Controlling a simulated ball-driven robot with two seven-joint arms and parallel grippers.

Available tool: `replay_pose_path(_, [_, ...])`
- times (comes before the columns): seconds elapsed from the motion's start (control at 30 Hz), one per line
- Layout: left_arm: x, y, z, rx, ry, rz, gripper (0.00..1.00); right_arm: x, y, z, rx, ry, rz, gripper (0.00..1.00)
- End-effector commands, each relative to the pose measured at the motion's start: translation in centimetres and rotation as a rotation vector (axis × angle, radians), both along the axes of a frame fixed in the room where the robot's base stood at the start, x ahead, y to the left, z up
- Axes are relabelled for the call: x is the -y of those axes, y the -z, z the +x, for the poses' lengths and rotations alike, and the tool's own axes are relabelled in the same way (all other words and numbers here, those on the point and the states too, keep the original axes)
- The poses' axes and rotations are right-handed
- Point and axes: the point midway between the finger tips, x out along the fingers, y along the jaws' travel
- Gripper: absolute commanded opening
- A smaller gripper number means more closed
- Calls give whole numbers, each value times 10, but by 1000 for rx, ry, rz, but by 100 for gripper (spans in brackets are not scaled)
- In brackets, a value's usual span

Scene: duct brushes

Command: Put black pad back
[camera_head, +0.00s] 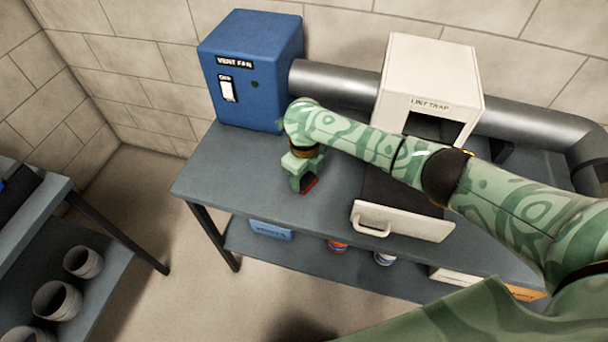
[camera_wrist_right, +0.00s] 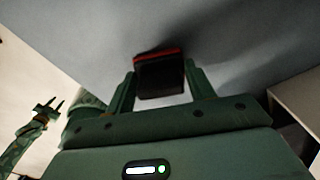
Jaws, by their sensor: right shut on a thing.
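My right gripper (camera_head: 304,188) is shut on the black pad (camera_wrist_right: 161,78), a small dark block with a red edge. In the wrist view the pad sits between both fingers. In the head view the pad (camera_head: 309,186) shows mostly as a red edge under the gripper, low over the grey bench, left of the drawer; whether it touches the bench is unclear. My left gripper (camera_wrist_right: 49,108) shows small in the wrist view, fingers apart and empty.
The lint trap (camera_head: 432,80) stands at the back on the duct. Its drawer (camera_head: 405,221), with a white front and handle, is pulled out. A blue vent fan box (camera_head: 250,70) stands left. The bench's left end (camera_head: 225,165) is clear. Several grey pots stand on the left shelf.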

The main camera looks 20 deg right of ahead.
Motion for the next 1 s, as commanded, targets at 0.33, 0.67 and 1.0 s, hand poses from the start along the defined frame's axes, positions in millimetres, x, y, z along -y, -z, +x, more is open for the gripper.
replay_pose_path(0.33, [2,1,0,-1,0,-3,32,0,2,0,0,0,0,76])
replay_pose_path(0.67, [2,-1,0,1,1,-3,32,0,-2,0,1,0,1,76])
replay_pose_path(1.0, [2,-35,11,26,2,-2,32,0,-75,1,7,0,1,76])
